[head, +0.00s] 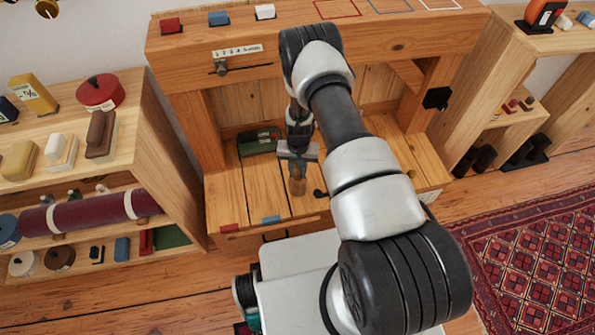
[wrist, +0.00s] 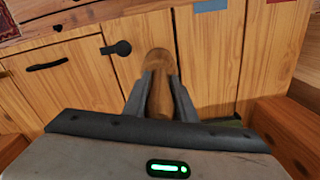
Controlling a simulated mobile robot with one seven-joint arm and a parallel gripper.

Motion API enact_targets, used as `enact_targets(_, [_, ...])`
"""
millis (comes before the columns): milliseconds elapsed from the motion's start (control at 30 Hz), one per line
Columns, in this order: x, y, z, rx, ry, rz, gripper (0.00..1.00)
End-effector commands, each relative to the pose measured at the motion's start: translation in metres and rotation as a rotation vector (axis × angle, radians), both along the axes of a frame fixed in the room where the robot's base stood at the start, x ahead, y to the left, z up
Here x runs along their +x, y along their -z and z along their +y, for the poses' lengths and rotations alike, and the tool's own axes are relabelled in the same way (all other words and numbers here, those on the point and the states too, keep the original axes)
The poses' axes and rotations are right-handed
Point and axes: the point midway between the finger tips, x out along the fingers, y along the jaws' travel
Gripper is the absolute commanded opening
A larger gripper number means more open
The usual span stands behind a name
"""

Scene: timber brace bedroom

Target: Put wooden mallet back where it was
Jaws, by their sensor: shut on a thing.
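The wooden mallet shows in the wrist view as a rounded brown wooden piece (wrist: 158,64) between the two fingers. In the head view a small brown part of it (head: 297,186) shows below my gripper (head: 298,160), over the wooden bench surface (head: 228,196). My gripper (wrist: 160,92) is shut on this wooden piece. The rest of the mallet is hidden by the fingers and the gripper body. I cannot tell whether it touches the boards.
A green box (head: 258,142) stands at the back of the bench, left of my gripper. A black knob (head: 319,193) is just right of the mallet, and also shows in the wrist view (wrist: 122,47). Bench posts and an upper beam (head: 380,48) frame the space. A shelf (head: 150,130) stands left.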

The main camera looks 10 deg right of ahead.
Motion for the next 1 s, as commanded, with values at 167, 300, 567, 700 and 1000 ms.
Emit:
enact_targets(167, [0.0,0.004,0.0,0.0,0.0,0.001,0.26])
enact_targets(300, [-0.001,0.003,0.0,0.0,0.0,0.001,0.43])
enact_targets(567, [0.0,0.002,0.0,0.0,0.0,0.001,0.43])
enact_targets(700, [0.0,-0.009,0.0,0.0,0.0,-0.001,0.43])
enact_targets(1000, [0.001,-0.073,-0.001,0.0,-0.001,-0.003,0.43])
